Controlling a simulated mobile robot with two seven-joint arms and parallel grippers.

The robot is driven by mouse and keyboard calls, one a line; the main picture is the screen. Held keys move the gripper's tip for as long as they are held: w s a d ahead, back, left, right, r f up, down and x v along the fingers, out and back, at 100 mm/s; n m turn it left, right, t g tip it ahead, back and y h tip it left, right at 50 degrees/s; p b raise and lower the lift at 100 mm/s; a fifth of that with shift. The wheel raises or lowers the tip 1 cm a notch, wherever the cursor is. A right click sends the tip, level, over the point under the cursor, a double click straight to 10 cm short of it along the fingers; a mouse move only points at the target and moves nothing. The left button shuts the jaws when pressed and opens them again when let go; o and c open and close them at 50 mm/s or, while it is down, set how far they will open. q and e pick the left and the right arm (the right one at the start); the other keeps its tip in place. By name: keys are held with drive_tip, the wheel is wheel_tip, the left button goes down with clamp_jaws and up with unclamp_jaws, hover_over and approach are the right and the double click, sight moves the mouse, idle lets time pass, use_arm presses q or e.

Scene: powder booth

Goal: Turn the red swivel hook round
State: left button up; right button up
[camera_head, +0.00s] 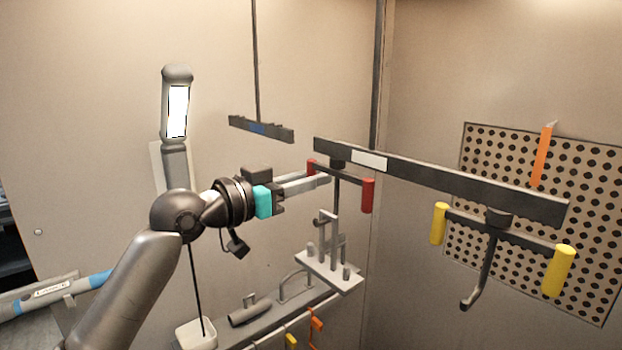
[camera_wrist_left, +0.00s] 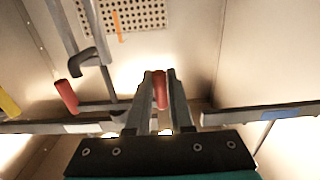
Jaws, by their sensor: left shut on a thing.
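The red swivel hook hangs under a dark overhead bar (camera_head: 440,181). Its crossbar carries two red grips, the right one (camera_head: 368,196) free and the left one at my left gripper. My left gripper (camera_head: 322,180) comes in from the left and is shut on that left red grip, seen between the fingers in the left wrist view (camera_wrist_left: 160,90). The free red grip also shows in the left wrist view (camera_wrist_left: 66,96). A grey part rack (camera_head: 330,273) with upright pegs hangs below the red hook. My right gripper is not in view.
A yellow-gripped swivel hook (camera_head: 501,229) hangs on the same bar to the right. A perforated panel (camera_head: 480,150) with an orange strip (camera_head: 543,155) is on the right wall. A short dark bar (camera_head: 261,129) hangs behind. A ledge with parts lies below.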

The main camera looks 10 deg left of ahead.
sight(364, 203)
use_arm(q)
drive_tip(key=shift+v, duration=1.05)
drive_tip(key=shift+s, duration=1.2)
drive_tip(key=shift+s+d+p, duration=0.3)
drive_tip(key=shift+s+p, duration=0.05)
drive_tip(key=shift+s, duration=0.55)
drive_tip(key=s+d+p, duration=0.1)
drive_tip(key=d, duration=0.1)
drive_tip(key=s+d+p, duration=0.1)
drive_tip(key=d+p, duration=0.1)
drive_tip(key=s+d+p, duration=0.1)
drive_tip(key=shift+s+d+r, duration=0.1)
drive_tip(key=shift+s+d, duration=0.1)
drive_tip(key=shift+d, duration=0.2)
drive_tip(key=shift+d+p, duration=0.45)
drive_tip(key=shift+w+d+p, duration=0.35)
drive_tip(key=shift+d+p, duration=0.15)
drive_tip(key=shift+d, duration=0.2)
drive_tip(key=shift+d+p+x, duration=0.2)
drive_tip(key=shift+p+x, duration=0.1)
drive_tip(key=shift+x, duration=0.9)
drive_tip(key=o, duration=0.8)
drive_tip(key=shift+s, duration=0.2)
drive_tip(key=shift+c, duration=0.2)
